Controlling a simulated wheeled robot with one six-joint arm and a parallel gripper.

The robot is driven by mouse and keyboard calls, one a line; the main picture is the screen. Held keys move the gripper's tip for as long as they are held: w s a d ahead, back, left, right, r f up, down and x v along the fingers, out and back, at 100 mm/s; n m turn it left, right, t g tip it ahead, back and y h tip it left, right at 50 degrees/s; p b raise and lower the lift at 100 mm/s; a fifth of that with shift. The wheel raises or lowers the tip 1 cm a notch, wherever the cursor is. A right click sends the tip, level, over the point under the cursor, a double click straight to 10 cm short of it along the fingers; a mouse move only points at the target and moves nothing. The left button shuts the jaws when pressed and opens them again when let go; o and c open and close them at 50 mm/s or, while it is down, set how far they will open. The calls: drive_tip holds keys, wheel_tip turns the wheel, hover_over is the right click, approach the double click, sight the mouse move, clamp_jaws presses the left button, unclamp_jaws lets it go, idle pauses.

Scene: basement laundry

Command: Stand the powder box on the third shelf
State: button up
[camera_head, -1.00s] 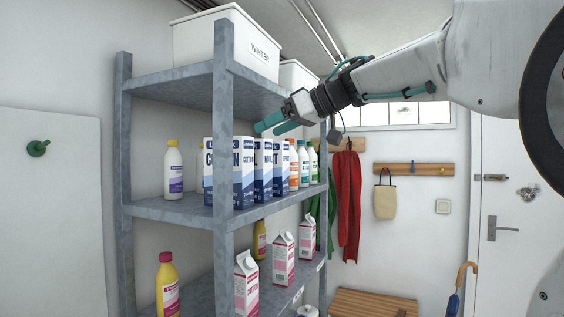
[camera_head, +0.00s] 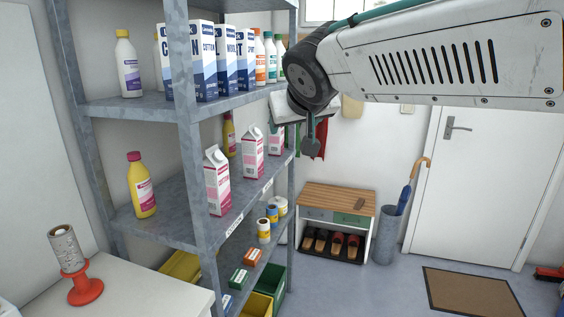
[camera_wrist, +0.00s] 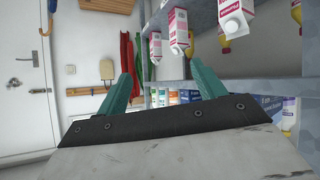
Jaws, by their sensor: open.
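Several blue-and-white boxes, likely powder boxes (camera_head: 207,60), stand in a row on the upper visible shelf (camera_head: 140,107) of a grey metal rack. Their labels are partly cut by the rack post. The shelf below (camera_head: 165,208) holds pink-and-white cartons (camera_head: 217,180) and yellow bottles, with bare surface between them. Which shelf counts as third I cannot tell. In the wrist view my gripper (camera_wrist: 163,82) has its two teal fingers spread apart, with nothing between them.
A lower shelf holds cans (camera_head: 264,228) and small boxes. Rack posts (camera_head: 185,130) bound the shelves. A bench with shoes (camera_head: 338,205), an umbrella stand (camera_head: 389,235) and a doormat (camera_head: 470,291) are behind. Open floor lies between.

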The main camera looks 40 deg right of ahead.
drive_tip(key=s+a+f+n+g+y, duration=0.1)
drive_tip(key=s+a+f+g, duration=0.3)
drive_tip(key=s+f, duration=0.4)
drive_tip(key=s+a+f+n+g+y, duration=0.2)
drive_tip(key=s+a+f+g+y, duration=0.2)
drive_tip(key=s+f, duration=0.5)
drive_tip(key=shift+s+a+n+g, duration=0.35)
drive_tip(key=shift+s+a, duration=0.3)
drive_tip(key=shift+a, duration=0.6)
drive_tip(key=shift+f, duration=0.1)
